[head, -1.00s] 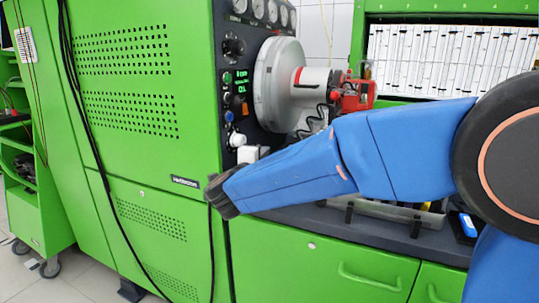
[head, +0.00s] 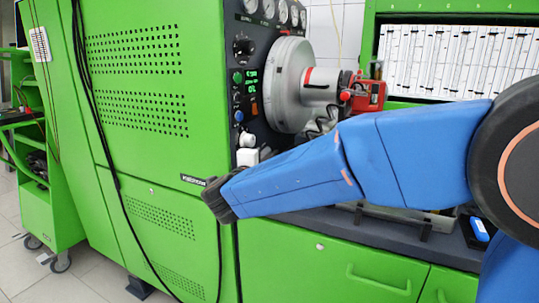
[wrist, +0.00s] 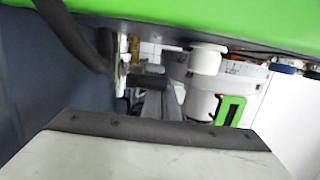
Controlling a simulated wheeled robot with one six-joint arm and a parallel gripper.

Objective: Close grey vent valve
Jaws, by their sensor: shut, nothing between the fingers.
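I cannot surely single out a grey vent valve. In the head view a white knob (head: 247,139) and a white block (head: 247,157) sit low on the dark control panel (head: 262,30), just above my blue arm. In the wrist view a white round knob (wrist: 206,58) hangs under a green edge, with a grey disc (wrist: 250,78) behind it. My gripper (wrist: 160,130) appears as a broad pale shape with a dark front edge, shut and empty, apart from the knob.
The green test bench (head: 140,90) fills the left and centre. The large grey flywheel (head: 285,85) and a red fitting (head: 368,93) stand behind my arm. Black cables (head: 83,90) hang down the bench front. A green cart (head: 45,200) stands at the left.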

